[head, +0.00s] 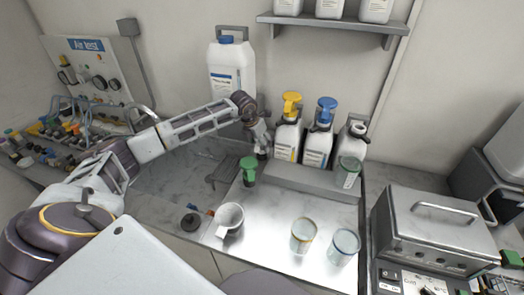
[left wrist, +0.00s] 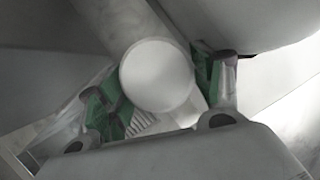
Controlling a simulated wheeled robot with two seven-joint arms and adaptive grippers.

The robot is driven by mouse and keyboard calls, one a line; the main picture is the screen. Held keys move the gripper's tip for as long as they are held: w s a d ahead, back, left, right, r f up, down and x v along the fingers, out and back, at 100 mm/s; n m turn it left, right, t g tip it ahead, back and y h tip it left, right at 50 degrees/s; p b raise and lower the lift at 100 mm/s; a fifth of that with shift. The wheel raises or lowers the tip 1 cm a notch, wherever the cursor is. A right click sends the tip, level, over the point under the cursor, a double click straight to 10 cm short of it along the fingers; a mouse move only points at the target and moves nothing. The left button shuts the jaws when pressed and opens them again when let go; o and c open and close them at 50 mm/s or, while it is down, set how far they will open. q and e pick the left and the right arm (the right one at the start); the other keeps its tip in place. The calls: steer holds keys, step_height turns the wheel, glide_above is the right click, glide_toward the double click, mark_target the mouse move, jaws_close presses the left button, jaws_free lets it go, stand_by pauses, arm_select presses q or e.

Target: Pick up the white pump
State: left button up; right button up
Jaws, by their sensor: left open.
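My left gripper (head: 262,142) is at the left end of the row of pump bottles, beside the yellow pump (head: 291,104). In the left wrist view, the open green-padded fingers (left wrist: 160,92) lie on either side of a white round-ended part (left wrist: 156,75), which looks like a pump head with a spout toward the upper left. I cannot tell whether the fingers touch it. In the head view, that part is hidden by the gripper or too small to tell. A pale pump (head: 357,128) tops the rightmost bottle, away from the gripper. My right gripper is not in view.
A blue pump (head: 325,110) stands on the middle bottle. A large white canister (head: 231,70) is behind my left arm. A white mug (head: 230,218) and two clear cups (head: 303,235) (head: 343,246) stand on the metal tray (head: 270,255).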

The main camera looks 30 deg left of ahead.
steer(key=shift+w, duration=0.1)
arm_select(q)
steer(key=c, duration=1.1)
steer(key=shift+o, duration=0.2)
steer(key=shift+r, duration=0.15)
step_height(320, 180, up, 18)
steer(key=b, duration=0.1)
steer(key=shift+b, duration=0.3)
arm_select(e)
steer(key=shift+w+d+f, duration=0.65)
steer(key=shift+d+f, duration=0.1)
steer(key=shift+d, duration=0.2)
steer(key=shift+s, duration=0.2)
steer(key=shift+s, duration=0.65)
